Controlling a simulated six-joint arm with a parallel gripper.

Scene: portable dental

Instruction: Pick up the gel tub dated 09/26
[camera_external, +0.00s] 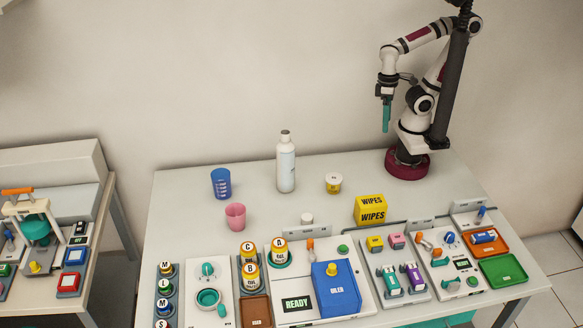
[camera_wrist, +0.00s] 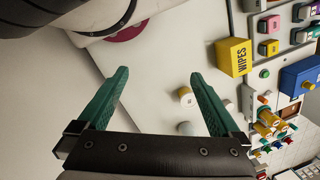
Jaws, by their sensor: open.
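A small white tub with a yellow label (camera_external: 333,184) stands on the bare back part of the bench, left of my arm's base. It also shows in the wrist view (camera_wrist: 187,96), between the fingers but well beyond them. Its print is too small to read. Yellow-and-white containers marked A (camera_external: 279,251), B (camera_external: 250,275) and C (camera_external: 248,253) stand on the front panels; I cannot read a 09/26 date on any. My gripper (camera_external: 386,128) hangs high above the bench, right of the tub. In the wrist view my gripper (camera_wrist: 158,74) is open and empty.
A tall white bottle (camera_external: 286,165), a blue cup (camera_external: 221,183) and a pink cup (camera_external: 235,216) stand left of the tub. A yellow wipes box (camera_external: 370,210) stands in front right. Panels and trays crowd the front edge. Bare bench surrounds the tub.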

